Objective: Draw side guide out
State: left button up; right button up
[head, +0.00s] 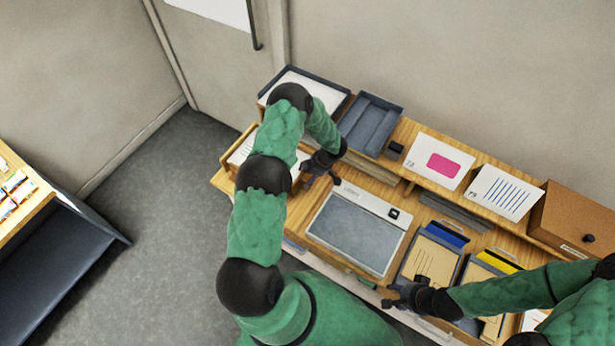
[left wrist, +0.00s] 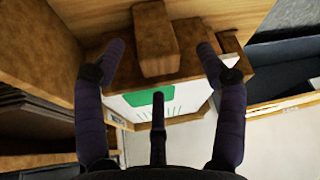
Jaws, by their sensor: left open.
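My left gripper (head: 322,172) is over the left part of the wooden desk, beside a wooden paper tray (head: 228,162). In the left wrist view the gripper (left wrist: 160,62) has its fingers spread. A brown wooden block (left wrist: 154,40), which looks like the side guide, lies between the fingertips with gaps on both sides. A white sheet with a green patch (left wrist: 145,98) lies below it. In the head view my arm hides the block. My right gripper (head: 392,302) is near the desk's front edge, by the folder trays; its fingers are too small to judge.
A grey-topped flat device (head: 355,235) lies right of the left gripper. Dark trays (head: 370,122) and cards (head: 440,160) stand on the raised back shelf, with a brown box (head: 572,222) at right.

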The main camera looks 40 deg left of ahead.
pick_arm(q)
jog(key=shift+x, duration=1)
